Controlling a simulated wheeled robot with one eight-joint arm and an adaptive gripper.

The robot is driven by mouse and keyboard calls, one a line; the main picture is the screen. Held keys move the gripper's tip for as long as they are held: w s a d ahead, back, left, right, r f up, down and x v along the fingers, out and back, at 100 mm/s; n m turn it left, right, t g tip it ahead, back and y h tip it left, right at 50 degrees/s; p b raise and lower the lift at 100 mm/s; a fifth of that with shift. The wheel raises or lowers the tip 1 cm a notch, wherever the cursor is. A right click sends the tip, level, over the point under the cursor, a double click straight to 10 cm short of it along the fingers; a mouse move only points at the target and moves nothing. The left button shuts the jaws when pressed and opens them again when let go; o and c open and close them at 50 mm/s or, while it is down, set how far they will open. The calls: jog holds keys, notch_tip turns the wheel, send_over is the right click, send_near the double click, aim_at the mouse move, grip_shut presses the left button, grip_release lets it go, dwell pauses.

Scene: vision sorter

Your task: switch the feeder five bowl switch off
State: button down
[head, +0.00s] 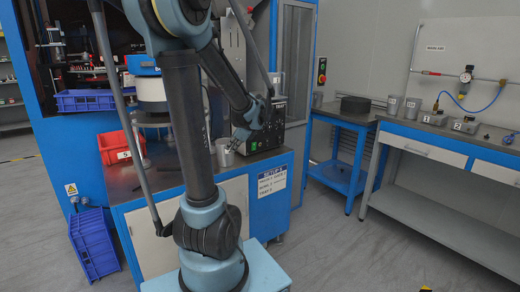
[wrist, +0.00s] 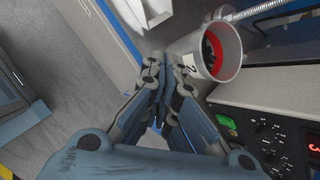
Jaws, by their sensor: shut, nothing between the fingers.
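A feeder control box with a black front panel stands on the blue and grey bench. Its panel (wrist: 262,138) shows knobs, small markings, a red lit display and a green lit switch (wrist: 226,123) at one corner. I cannot read whether this switch is the bowl switch. The control box (head: 268,128) is partly hidden behind my arm in the head view. My gripper (wrist: 165,62) is shut and empty, its fingertips near a grey cup and left of the panel. It also shows in the head view (head: 236,143), in front of the box, apart from the switch.
The grey cup (wrist: 228,72), labelled 2 and red inside, stands close to my fingertips; it also shows in the head view (head: 224,152). A red bin (head: 121,146) sits at left on the bench. The bowl feeder (head: 151,92) stands behind my arm. Floor is clear at right.

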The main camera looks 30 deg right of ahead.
jog(key=s+d+f+m+t+h, duration=0.1)
jog(key=d+m, duration=0.3)
jog(key=d, duration=0.6)
jog(key=s+d+m+t, duration=0.2)
jog(key=d+m, duration=0.3)
jog(key=d, duration=0.5)
jog(key=shift+f+m+h, duration=0.3)
jog(key=shift+f+h, duration=0.1)
jog(key=shift+d, duration=0.1)
send_near(255, 150)
jog(key=x, duration=0.4)
jog(key=shift+s+a+f, duration=0.25)
jog(key=shift+s, duration=0.05)
jog(key=shift+w, duration=0.55)
jog(key=shift+d+r, duration=0.1)
jog(key=shift+d, duration=0.1)
